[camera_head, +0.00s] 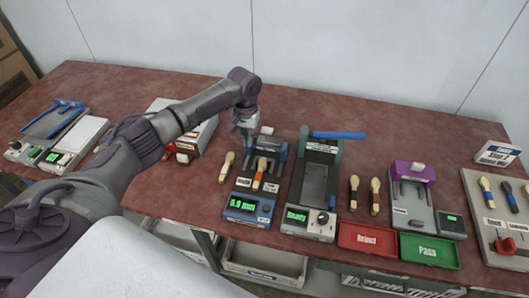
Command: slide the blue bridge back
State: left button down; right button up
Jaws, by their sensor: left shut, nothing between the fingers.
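The blue bridge (272,146) spans the rails at the back of a small blue-based device (249,208) with a green readout, near the middle of the table. A pale knob (266,130) stands on top of the bridge. A wooden spoon with an orange part (259,174) lies on the device in front of the bridge. My left gripper (246,142) points down at the left end of the bridge, shut and empty. I cannot tell whether it touches the bridge. My right gripper is not in view.
A press with a blue lever (338,135) stands close on the right. A loose spoon (227,166) lies to the left of the device. Farther right are dark-handled spoons (375,195), a purple-bridged device (410,174), a red Reject tray (346,236) and a green Pass tray (408,251).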

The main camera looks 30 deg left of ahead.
pick_arm(q)
jog(key=shift+w+a+b, duration=0.2)
jog(key=shift+w+b, duration=0.55)
jog(key=shift+w, duration=0.1)
jog(key=shift+w+a+b, duration=0.2)
jog(key=shift+w+b, duration=0.5)
jog(key=shift+w, duration=0.15)
jog(key=shift+s+r+p, duration=0.1)
jog(key=shift+s+p, duration=0.05)
jog(key=shift+p, duration=0.35)
jog(key=shift+s+d+p, duration=0.15)
jog(key=shift+s+p, duration=0.3)
jog(key=shift+p, duration=0.5)
notch_tip(320, 180, up, 7)
jog(key=p, duration=0.8)
jog(key=shift+f, duration=0.2)
